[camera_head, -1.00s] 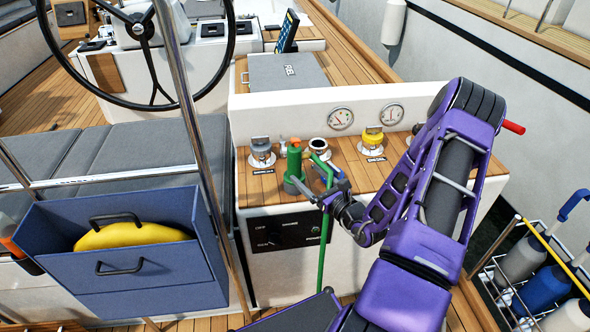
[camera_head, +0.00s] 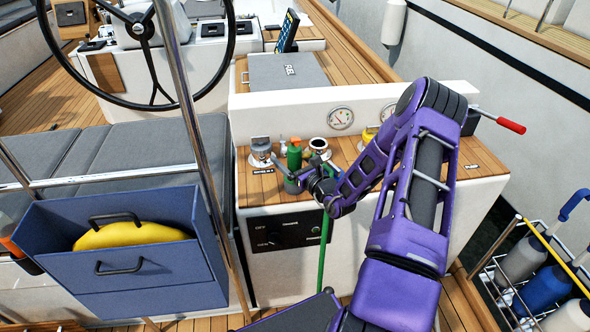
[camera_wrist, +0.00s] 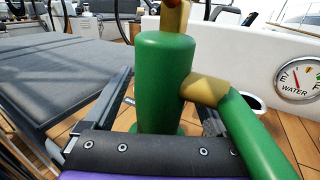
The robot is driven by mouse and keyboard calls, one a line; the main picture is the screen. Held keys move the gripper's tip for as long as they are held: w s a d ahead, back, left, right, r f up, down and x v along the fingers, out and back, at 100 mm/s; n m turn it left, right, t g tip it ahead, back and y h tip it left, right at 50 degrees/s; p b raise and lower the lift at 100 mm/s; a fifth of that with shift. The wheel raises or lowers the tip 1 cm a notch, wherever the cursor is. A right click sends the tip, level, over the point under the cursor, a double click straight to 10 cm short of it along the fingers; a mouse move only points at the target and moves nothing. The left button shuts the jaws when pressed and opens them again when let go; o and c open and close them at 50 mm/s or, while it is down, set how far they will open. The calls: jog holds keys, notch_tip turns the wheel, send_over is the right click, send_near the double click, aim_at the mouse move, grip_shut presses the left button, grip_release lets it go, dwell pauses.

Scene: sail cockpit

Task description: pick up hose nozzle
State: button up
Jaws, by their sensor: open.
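The hose nozzle (camera_head: 294,156) is a green upright cylinder with a brass top and a brass side outlet, standing on the wooden top of the white console. A green hose (camera_head: 322,255) runs from its side and hangs down the console front. My gripper (camera_head: 289,174) is at the nozzle, coming from the front right, with its fingers open. In the wrist view the nozzle (camera_wrist: 164,80) stands between the two fingers, one on each side, and the hose (camera_wrist: 257,135) passes over the right finger's side. Whether the fingers touch the nozzle cannot be told.
Deck filler caps (camera_head: 261,150) and an open filler (camera_head: 318,145) sit close to the nozzle. A gauge (camera_head: 340,119) is on the low white wall behind. A blue bin (camera_head: 150,270) with something yellow hangs at left. A bottle rack (camera_head: 500,280) stands at right.

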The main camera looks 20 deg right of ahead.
grip_shut()
dwell(0.3)
jog(key=shift+r, duration=0.1)
notch_tip(320, 180, up, 13)
jog(key=p, duration=0.4)
dwell(0.4)
